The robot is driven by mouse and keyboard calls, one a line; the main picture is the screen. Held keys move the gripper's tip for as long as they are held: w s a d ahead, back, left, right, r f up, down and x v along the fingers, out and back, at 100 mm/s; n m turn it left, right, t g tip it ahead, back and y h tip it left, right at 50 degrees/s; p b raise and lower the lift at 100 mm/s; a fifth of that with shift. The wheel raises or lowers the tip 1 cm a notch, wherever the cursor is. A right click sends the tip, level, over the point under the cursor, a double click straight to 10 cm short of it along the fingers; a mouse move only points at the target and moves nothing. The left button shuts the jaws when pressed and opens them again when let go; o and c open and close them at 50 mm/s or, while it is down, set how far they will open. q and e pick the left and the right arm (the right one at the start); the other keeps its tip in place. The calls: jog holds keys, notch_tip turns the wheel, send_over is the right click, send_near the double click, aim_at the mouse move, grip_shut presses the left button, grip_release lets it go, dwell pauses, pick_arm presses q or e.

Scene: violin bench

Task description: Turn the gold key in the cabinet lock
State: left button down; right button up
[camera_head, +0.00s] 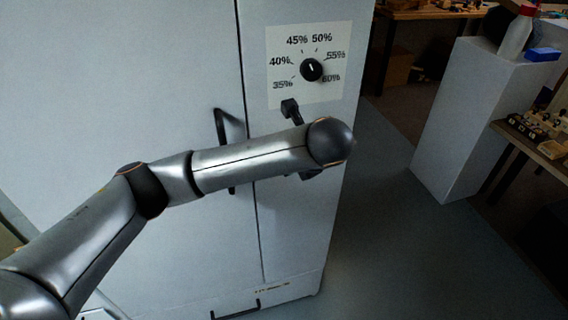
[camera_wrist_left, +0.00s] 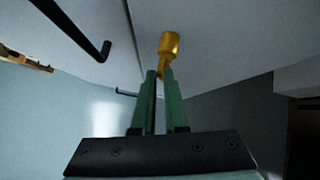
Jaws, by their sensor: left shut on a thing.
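The gold key (camera_wrist_left: 169,44) shows in the left wrist view, at the face of the pale cabinet (camera_wrist_left: 215,35). My left gripper (camera_wrist_left: 160,76) has its green fingers shut on the key's near end. The lock itself is hard to make out behind the key. In the head view my left arm reaches across the front of the cabinet (camera_head: 120,80) and hides the key and the fingers. My right gripper is in neither view.
A black door handle (camera_head: 222,128) is beside my arm; a handle bar (camera_wrist_left: 105,50) also shows in the wrist view. A dial (camera_head: 311,69) with percent marks is above. Floor (camera_head: 400,250) to the right is clear, before a pale pedestal (camera_head: 455,120) and benches.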

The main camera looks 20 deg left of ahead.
pick_arm(q)
jog(key=shift+r, duration=0.1)
jog(key=y, duration=0.1)
jog(key=d+m+g+y, duration=0.1)
jog(key=shift+w+m+g+y, duration=0.3)
jog(key=shift+w+y, duration=0.05)
jog(key=shift+y, duration=0.05)
jog(key=c, duration=0.9)
grip_release()
jog(key=shift+f, duration=0.2)
jog(key=shift+o, duration=0.2)
